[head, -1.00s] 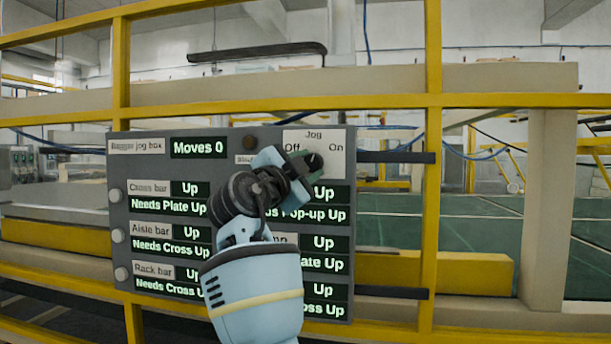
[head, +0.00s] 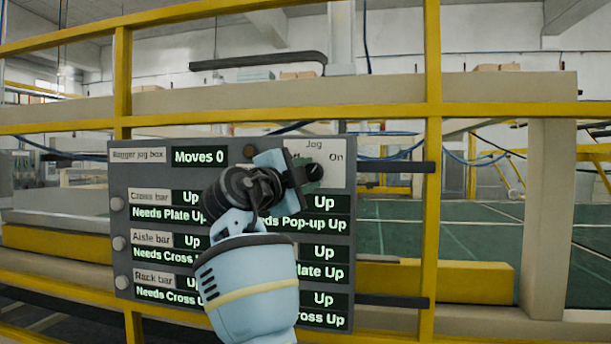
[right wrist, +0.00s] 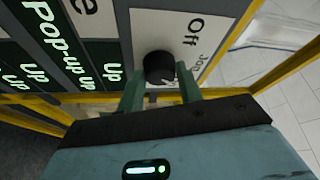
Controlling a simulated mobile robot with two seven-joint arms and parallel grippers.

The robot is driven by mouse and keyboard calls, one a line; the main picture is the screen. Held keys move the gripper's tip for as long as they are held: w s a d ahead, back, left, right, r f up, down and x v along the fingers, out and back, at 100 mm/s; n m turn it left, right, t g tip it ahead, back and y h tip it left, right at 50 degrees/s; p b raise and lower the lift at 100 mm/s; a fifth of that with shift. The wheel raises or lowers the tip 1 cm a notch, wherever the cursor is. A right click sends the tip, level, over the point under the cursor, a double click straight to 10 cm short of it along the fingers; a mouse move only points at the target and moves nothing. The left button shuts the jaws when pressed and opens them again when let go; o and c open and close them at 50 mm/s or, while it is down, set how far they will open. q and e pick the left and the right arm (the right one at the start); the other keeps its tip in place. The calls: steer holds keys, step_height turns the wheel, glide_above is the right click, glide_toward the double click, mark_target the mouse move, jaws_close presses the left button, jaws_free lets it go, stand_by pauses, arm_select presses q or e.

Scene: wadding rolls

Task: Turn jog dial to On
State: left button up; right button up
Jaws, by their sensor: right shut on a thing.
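The jog dial (head: 314,172) is a black round knob on a pale plate at the top right of the grey jog box (head: 180,180). "On" shows to its right in the head view, and "Off" is mostly hidden behind my gripper. My right gripper (head: 306,172) comes from the lower left and is shut on the dial. In the right wrist view its green fingers (right wrist: 160,85) sit either side of the dial (right wrist: 158,66), with "Off" and part of "Jog" beside it. I cannot tell which way the dial points. My left gripper is not in view.
The box carries "Up" displays, a "Moves 0" display (head: 198,156) and round buttons (head: 119,243) on its left. Yellow rails (head: 432,200) frame it, with a black bar (head: 395,167) at right. My right arm covers the box's middle.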

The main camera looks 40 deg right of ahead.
steer(key=o, duration=1)
steer(key=b+v, duration=0.1)
steer(key=v, duration=0.6)
steer(key=shift+s+a, duration=0.15)
steer(key=shift+a, duration=0.2)
